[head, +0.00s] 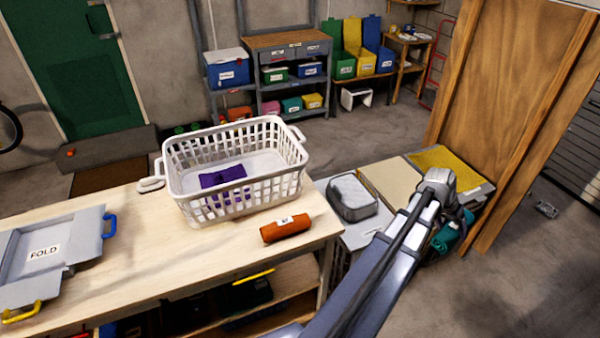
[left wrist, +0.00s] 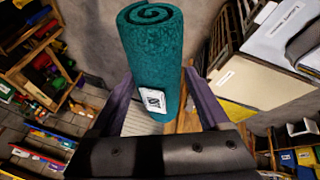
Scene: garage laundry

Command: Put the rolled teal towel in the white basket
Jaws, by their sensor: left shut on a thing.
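The rolled teal towel (head: 446,238) is at the right in the head view, partly hidden by my arm. My left gripper (head: 458,216) is shut on it, out past the table's right end. In the left wrist view the teal towel (left wrist: 152,50) stands between the two fingers of my left gripper (left wrist: 158,88), its spiral end up and a white tag on its side. The white basket (head: 248,198) stands on the table, to the left of the gripper, with a purple cloth (head: 222,176) inside. My right gripper is not in view.
An orange roll (head: 286,229) lies on the wooden table (head: 180,262) in front of the basket. A grey folding board (head: 50,250) is at the left. Grey and yellow-topped bins (head: 452,168) stand right of the table, beside a wooden panel (head: 520,110).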

